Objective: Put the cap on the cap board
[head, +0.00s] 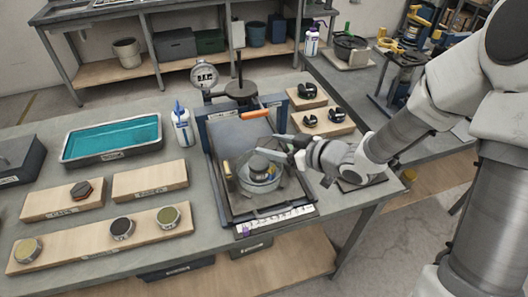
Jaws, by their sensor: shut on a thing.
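My gripper (268,147) is over the blue-framed press stand, its fingers pointing left. At its fingertips is a grey round piece (258,164), which looks like the cap. It is above or in a round metal dish (275,183) on the stand; the fingers partly hide the contact, and I cannot tell whether it touches the dish. A light wooden board (40,207) on the left has a label that is hard to read and may be the cap board. A dark reddish-brown piece (81,188) sits on it.
Another wooden board (150,181) is bare. A long board (75,247) holds several round tins. A teal-filled tray (112,137) and a white bottle (181,124) stand behind. The stand carries a gauge (204,76) and an orange handle (254,114). Boards with black parts (310,121) lie right.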

